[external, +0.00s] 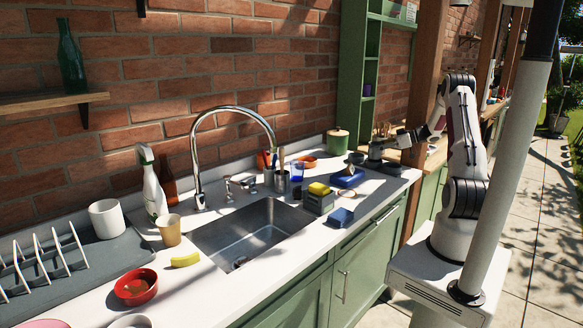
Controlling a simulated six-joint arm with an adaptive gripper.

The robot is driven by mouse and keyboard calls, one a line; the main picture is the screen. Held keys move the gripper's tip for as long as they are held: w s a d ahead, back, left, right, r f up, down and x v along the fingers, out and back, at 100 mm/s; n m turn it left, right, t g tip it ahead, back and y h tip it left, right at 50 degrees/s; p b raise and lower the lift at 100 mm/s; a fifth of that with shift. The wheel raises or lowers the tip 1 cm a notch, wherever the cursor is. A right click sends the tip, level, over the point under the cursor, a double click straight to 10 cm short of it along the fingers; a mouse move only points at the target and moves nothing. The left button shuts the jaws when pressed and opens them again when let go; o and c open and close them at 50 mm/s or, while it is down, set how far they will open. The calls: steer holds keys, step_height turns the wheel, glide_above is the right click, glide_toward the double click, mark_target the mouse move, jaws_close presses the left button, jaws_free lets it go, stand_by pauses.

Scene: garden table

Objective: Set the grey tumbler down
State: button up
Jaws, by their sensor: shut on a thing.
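My gripper (383,142) reaches in from the right over the far right end of the white counter (290,262). It is shut on the grey tumbler (375,152), a small dark grey upright cup just below the fingers. The tumbler is close to the counter top near dark round dishes; at this size I cannot tell whether its base touches. The fingertips are small and partly merge with the dark shapes around them.
A dark bowl (356,158) is left of the tumbler. A blue tissue box (347,178) and a caddy with a yellow sponge (318,190) stand nearer. A green canister (338,142) stands behind. The sink (252,235) and tall faucet (196,150) lie left.

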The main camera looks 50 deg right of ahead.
mark_target(375, 154)
steer(key=shift+f, duration=0.1)
steer(key=shift+f, duration=1.8)
steer(key=shift+f, duration=0.15)
steer(key=o, duration=1.1)
steer(key=shift+r, duration=0.2)
steer(key=v, duration=1.2)
